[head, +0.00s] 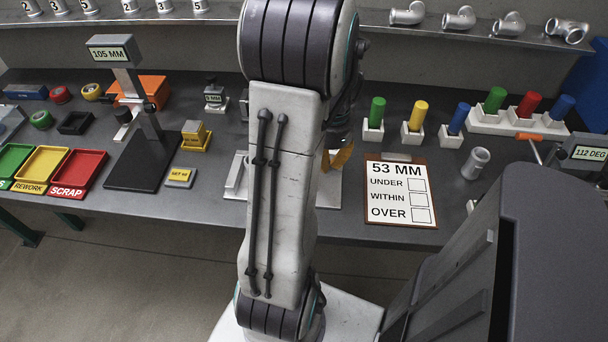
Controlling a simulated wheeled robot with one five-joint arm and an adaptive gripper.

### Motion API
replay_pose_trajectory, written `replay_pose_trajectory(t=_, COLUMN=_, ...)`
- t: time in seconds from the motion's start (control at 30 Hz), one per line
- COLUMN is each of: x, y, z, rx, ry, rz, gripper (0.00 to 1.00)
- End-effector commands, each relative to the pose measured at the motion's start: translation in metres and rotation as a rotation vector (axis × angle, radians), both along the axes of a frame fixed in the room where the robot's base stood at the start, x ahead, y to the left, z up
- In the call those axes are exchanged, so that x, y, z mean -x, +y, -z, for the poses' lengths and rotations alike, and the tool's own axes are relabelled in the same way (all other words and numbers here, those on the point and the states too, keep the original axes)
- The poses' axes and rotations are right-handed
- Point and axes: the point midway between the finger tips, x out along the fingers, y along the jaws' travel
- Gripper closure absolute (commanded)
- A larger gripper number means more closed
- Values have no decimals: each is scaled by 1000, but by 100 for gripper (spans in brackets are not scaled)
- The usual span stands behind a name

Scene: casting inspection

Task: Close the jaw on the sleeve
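A pale metal fixture (236,182) on the bench shows on both sides of my arm; its middle is hidden, so I cannot see its jaw or whether a sleeve sits in it. A grey hollow metal piece (475,163), possibly a sleeve, stands on the bench at the right, well apart from the fixture. My gripper is mostly hidden behind my arm. Dark parts and orange-brown pieces (340,157), perhaps its fingers, show just right of the arm above the fixture. I cannot tell whether they are open or touch anything.
A 53 MM card (399,190) lies right of the fixture. Several coloured cylinders in white holders (412,137) stand behind it. At the left are the red SCRAP tray (79,173) and a black gauge stand (143,165) reading 105 MM. A 112 DEG display (588,153) is at right.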

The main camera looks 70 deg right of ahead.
Motion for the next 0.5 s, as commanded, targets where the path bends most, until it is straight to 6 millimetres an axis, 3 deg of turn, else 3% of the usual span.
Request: replay_pose_trajectory(t=0.5, x=0, y=0, z=24, rx=-1, ry=0, rz=0, gripper=100)
